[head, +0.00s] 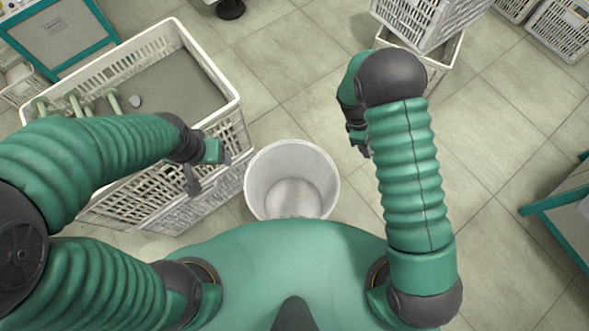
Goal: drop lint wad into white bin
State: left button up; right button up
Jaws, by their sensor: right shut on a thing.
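The white bin (251,182) is a round, open tub on the floor in the middle, just in front of my body. Its visible inside is empty. My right gripper (364,148) is to the right of the bin, outside its rim and mostly hidden behind my arm. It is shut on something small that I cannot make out. My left gripper (207,170) is open and empty by the near right side of the large crate, left of the bin. A small grey lump (135,101) lies inside that crate; I cannot tell whether it is lint.
The large white crate (222,82) with a grey floor and pale green bobbin-like pieces (76,104) stands at left. Stacked white crates (420,25) stand at the back right. A teal-framed table (560,205) is at the right edge. The tiled floor between is clear.

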jog(key=w+a+f+n+t+y+b, duration=0.2)
jog(key=w+a+f+n+t+b, duration=0.25)
jog(key=n, duration=0.55)
jog(key=w+a+f+n+t+y+b, duration=0.1)
jog(key=w+a+f+n+t+b, duration=0.15)
jog(key=a+f+n+b, duration=0.6)
jog(key=s+a+f+n+g+y+b, duration=0.25)
jog(key=s+a+n, duration=0.2)
jog(key=n, duration=0.45)
jog(key=s+a+f+n+g+y+b, duration=0.2)
jog(key=s+a+f+n+y+b, duration=0.15)
jog(key=a+n, duration=0.45)
pick_arm(q)
jog(key=s+b+x, duration=0.3)
jog(key=x, duration=1)
jog(key=s+a+f+b+x, duration=0.1)
jog(key=s+b+x, duration=0.1)
jog(key=x, duration=1.1)
jog(key=shift+s+b, duration=0.4)
jog(key=shift+s, duration=0.25)
pick_arm(e)
notch_tip(320, 180, down, 6)
jog(key=d+n, duration=0.1)
jog(key=n, duration=0.1)
jog(key=shift+d+f, duration=0.2)
jog(key=shift+d, duration=0.05)
pick_arm(q)
jog(key=shift+f, duration=0.1)
